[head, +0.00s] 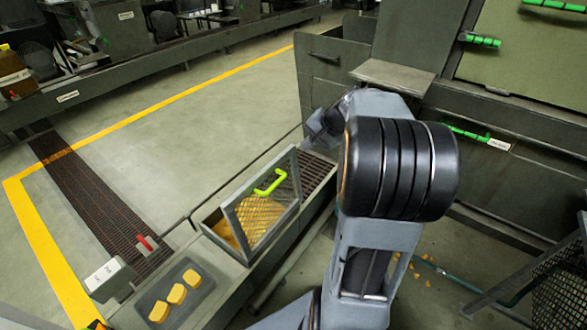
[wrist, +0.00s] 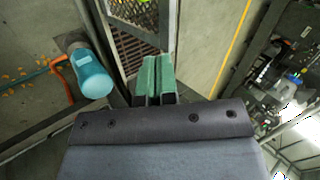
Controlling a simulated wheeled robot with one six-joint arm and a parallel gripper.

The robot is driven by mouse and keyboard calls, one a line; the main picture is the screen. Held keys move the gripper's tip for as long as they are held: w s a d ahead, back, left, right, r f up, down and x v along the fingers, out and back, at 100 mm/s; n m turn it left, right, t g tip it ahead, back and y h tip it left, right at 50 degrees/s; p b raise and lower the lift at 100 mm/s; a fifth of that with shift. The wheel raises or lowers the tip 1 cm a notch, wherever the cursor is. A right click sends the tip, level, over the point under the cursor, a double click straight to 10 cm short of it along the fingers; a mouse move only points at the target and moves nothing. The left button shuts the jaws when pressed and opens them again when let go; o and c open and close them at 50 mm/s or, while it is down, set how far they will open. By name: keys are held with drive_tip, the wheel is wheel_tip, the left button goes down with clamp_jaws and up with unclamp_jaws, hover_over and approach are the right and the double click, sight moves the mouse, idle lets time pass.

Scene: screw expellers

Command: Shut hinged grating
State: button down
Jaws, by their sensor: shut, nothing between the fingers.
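The hinged grating (head: 262,205) stands raised in a steel frame over a trough (head: 209,224) in the head view. It has a mesh panel and a bright green handle (head: 270,182) on its face. Yellow-orange material shows behind and below the mesh. In the wrist view, a framed mesh panel (wrist: 137,18), seemingly the grating, is at the top, just beyond my gripper (wrist: 155,62). The green fingers are pressed together with nothing between them. I cannot tell whether they touch the panel. In the head view, my arm largely hides the gripper, up and right of the grating.
A dark tray with yellow pieces (head: 176,294) and a red lever (head: 144,242) are left of the trough. Slatted grating (head: 316,172) continues behind it. A large machine with green handles (head: 483,41) stands right. A blue cylinder (wrist: 92,75) is left of my gripper in the wrist view.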

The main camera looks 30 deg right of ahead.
sight(289, 152)
drive_tip(key=w+d+f+m+t+b, duration=0.1)
drive_tip(key=w+d+f+m+b, duration=0.1)
drive_tip(key=d+f, duration=0.3)
drive_tip(key=x, duration=0.3)
drive_tip(key=w+b+x, duration=0.1)
drive_tip(key=x, duration=0.2)
drive_tip(key=r+b+x, duration=0.1)
drive_tip(key=x, duration=0.3)
drive_tip(key=shift+w+a+r, duration=0.1)
drive_tip(key=shift+w+a, duration=0.1)
drive_tip(key=shift+w+a+b, duration=0.35)
drive_tip(key=shift+w, duration=0.4)
